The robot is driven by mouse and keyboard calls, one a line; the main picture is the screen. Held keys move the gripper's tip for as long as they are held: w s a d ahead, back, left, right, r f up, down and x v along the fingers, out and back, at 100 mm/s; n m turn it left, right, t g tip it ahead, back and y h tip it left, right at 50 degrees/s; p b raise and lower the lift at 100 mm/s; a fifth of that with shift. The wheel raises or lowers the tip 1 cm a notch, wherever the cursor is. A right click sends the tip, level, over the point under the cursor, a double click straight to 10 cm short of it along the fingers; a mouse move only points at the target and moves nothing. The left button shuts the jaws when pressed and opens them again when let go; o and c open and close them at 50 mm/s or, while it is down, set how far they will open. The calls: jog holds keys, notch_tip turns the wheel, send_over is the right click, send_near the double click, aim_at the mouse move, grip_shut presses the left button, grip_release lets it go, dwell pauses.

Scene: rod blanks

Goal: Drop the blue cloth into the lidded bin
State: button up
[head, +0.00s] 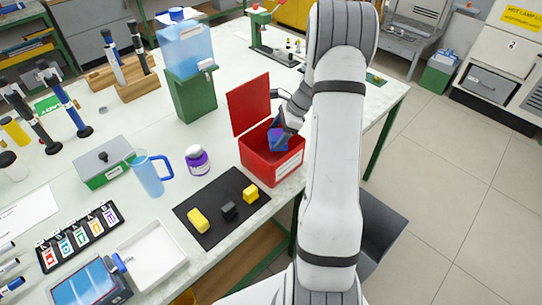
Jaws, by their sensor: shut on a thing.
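The lidded bin (258,163) is a red box with a pale label on its front, standing near the right edge of the table. Its red lid (248,104) stands open at the back left. The blue cloth (277,139) is a small blue bundle at the bin's opening. My gripper (281,130) reaches in from the upper right and is shut on the cloth. My arm covers the area right of the bin. I cannot tell whether the cloth touches the bin's floor.
A black mat (217,238) with yellow and black blocks lies in front of the bin. A water container (187,47) on a green stand is behind. A white tray (152,255) lies front left.

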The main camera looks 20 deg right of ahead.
jog(key=o, duration=1.1)
jog(key=shift+c, duration=0.2)
jog(key=b+v, duration=0.1)
jog(key=v, duration=0.7)
jog(key=shift+a, duration=0.1)
